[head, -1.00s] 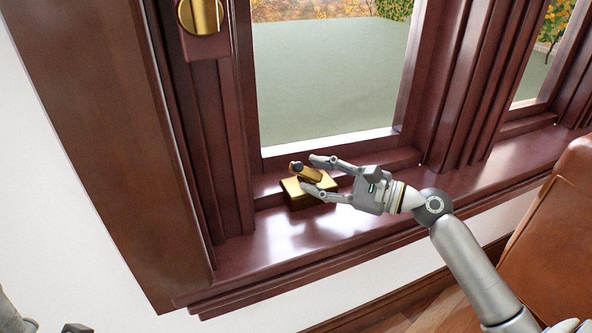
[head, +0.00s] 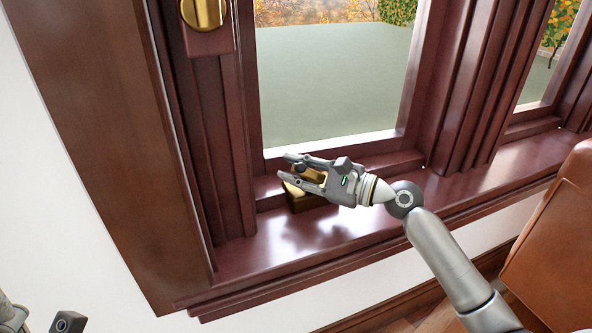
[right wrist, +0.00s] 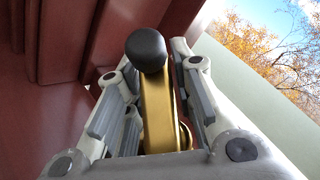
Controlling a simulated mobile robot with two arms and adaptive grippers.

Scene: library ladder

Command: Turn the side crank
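The side crank is a gold box with a gold arm and a dark knob, on the window sill. In the head view its base (head: 305,202) is partly hidden under my right gripper (head: 286,168). In the right wrist view the crank arm (right wrist: 158,110) and its black round knob (right wrist: 146,49) stand between the two fingers of my right gripper (right wrist: 152,85). The fingers are spread. The right finger is close to the arm, with a wider gap on the left; contact is not clear. Only part of my left gripper (head: 68,322) shows at the bottom left edge.
The dark red window sill (head: 400,205) runs along the wall, with bare room right of the crank. The window frame (head: 205,120) rises close to its left. A round brass fitting (head: 203,12) is above. A brown leather seat (head: 555,230) stands at right.

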